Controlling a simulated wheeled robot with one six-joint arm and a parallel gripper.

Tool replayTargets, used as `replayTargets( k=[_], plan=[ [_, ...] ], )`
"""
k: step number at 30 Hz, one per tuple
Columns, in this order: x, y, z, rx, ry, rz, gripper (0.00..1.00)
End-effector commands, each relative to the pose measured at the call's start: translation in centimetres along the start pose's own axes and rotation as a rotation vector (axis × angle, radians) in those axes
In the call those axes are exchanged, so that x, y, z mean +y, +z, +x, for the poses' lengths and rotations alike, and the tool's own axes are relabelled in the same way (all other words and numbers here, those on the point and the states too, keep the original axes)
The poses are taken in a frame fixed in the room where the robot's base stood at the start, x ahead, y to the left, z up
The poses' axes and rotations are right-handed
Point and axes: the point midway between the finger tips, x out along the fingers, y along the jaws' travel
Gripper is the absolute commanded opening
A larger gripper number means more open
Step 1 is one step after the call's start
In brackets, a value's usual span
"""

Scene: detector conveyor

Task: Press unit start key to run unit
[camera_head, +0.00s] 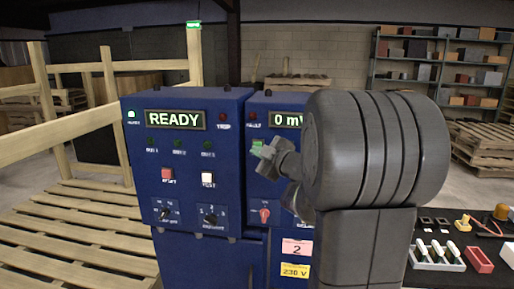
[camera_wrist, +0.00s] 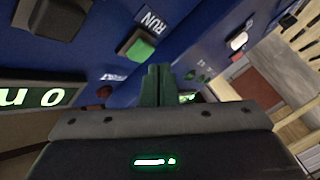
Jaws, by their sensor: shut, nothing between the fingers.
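A blue unit with a display reading "0 m" (camera_head: 286,120) stands in the middle of the head view. A green key (camera_wrist: 140,48) labelled RUN is on its blue face in the wrist view. In the head view a green patch, likely this key (camera_head: 257,145), shows beside my gripper's tip. My gripper (camera_head: 268,152) is shut and empty, in front of the panel. In the wrist view its closed fingertips (camera_wrist: 157,70) are just below the green key in the picture. I cannot tell whether they touch the panel. My arm hides much of the unit's right side.
A second blue unit (camera_head: 187,102) on the left shows READY, with a red button (camera_head: 167,174) and a white button (camera_head: 208,179). A dark key (camera_wrist: 57,15) is near the RUN key. Wooden rails and pallets are left; a bench with parts (camera_head: 437,258) is right.

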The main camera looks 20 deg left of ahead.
Motion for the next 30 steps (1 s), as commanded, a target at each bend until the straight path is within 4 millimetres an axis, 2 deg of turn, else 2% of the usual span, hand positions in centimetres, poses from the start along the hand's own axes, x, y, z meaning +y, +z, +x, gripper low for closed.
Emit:
replayTargets(
  k=[30],
  plan=[
    [0.47,0.43,0.61,0.0,0.0,0.0,0.0]
  ],
)
